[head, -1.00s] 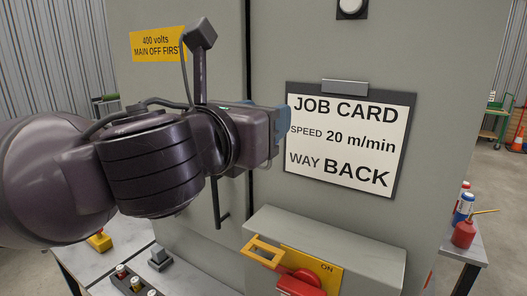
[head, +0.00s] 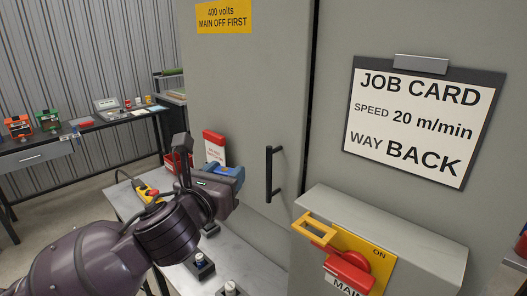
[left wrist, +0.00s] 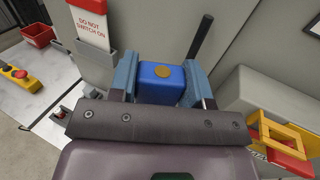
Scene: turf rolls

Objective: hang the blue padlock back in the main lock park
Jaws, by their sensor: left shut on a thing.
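My left gripper (head: 230,176) is in front of the grey cabinet, left of its black door handle. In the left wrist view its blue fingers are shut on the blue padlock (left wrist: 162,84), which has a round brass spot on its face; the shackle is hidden. The padlock cannot be made out in the head view. A yellow hasp (head: 317,228) sticks out beside the red main switch (head: 349,272), right of the gripper, apart from it. I cannot tell which fitting is the main lock park. My right gripper is not in view.
A red and white "DO NOT SWITCH ON" tag (left wrist: 92,25) stands in a grey holder close to the gripper's left. The black door handle (head: 271,174) projects to its right. Below is a bench (head: 255,262) with a yellow button box (head: 147,193) and small switches.

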